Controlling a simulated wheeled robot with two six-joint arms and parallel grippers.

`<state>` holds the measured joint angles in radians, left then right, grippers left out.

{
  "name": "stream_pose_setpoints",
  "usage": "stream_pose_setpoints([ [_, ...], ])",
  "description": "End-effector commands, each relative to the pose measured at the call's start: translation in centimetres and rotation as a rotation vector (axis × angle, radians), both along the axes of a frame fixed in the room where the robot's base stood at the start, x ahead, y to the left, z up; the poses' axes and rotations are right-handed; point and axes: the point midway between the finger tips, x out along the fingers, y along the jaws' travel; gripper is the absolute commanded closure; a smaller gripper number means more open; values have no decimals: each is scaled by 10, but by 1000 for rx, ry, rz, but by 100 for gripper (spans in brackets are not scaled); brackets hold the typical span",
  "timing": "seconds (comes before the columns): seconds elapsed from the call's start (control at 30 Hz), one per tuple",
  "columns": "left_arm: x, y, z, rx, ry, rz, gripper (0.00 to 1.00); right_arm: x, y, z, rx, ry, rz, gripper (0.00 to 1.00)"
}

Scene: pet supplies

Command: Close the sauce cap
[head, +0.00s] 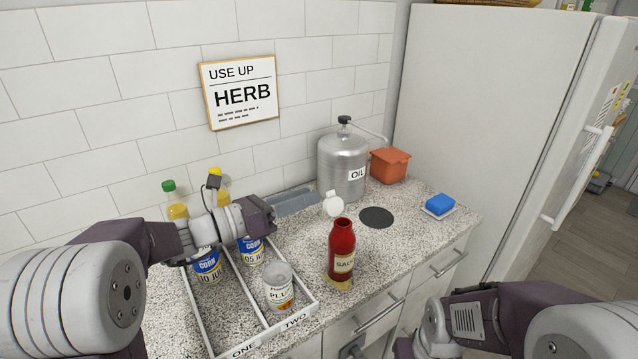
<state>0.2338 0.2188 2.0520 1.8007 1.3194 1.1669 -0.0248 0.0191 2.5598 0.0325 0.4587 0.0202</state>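The sauce bottle (341,250) is dark red and stands upright near the front edge of the counter, in the middle of the head view. Its white cap (333,205) is flipped up at the back left of the bottle's mouth, so the bottle is open. My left gripper (264,216) is left of the bottle, apart from it, above the tray. I cannot make out a gap between its fingers. My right arm is at the lower right. A dark part at the bottom edge may be my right gripper (352,348), mostly cut off; its fingers cannot be made out.
A white divided tray (306,304) holds several cans, left of the bottle. Behind the bottle stand a metal oil container (342,165) and an orange box (390,165). A blue sponge (440,203) lies at right. The counter just right of the bottle is clear.

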Motion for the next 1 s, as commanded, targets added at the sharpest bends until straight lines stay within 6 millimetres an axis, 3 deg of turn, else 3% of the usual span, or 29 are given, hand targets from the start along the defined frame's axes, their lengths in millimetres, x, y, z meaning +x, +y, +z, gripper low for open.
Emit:
stream_pose_setpoints([
  [0.1,5,12,-19,-1,11,27,74,0,0,-14,0,0,0,64],
  [0.37,8,19,-24,-1,15,44,74,0,0,-17,0,0,0,64],
  [0.8,51,-44,-24,0,16,40,74,0,0,-13,0,0,0,64],
  [1.0,60,-55,-24,0,16,42,74,0,0,-13,0,0,0,64],
])
